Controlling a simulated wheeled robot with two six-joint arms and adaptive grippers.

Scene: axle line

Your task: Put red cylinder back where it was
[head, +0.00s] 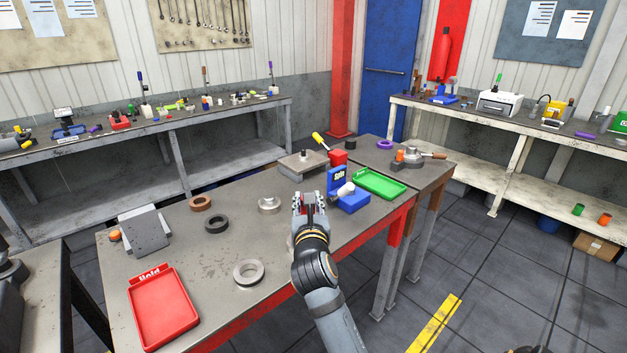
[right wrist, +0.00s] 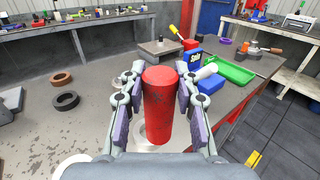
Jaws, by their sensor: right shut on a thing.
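The red cylinder (right wrist: 166,104) is upright between the pads of my right gripper (right wrist: 155,100) in the right wrist view. The gripper is shut on it. In the head view my right gripper (head: 309,200) is over the near middle of the grey worktable (head: 238,233), and it mostly hides the cylinder. A pale round part (right wrist: 141,131) shows partly below and behind the cylinder in the wrist view. Whether the cylinder touches it I cannot tell. My left gripper is not in view.
A blue bin (head: 350,200) with a white piece and a green tray (head: 380,184) are right of my gripper. A silver flange (head: 269,205), a steel ring (head: 249,272), dark ring (head: 217,224) and brown ring (head: 201,203) lie left. A red tray (head: 163,312) is front left.

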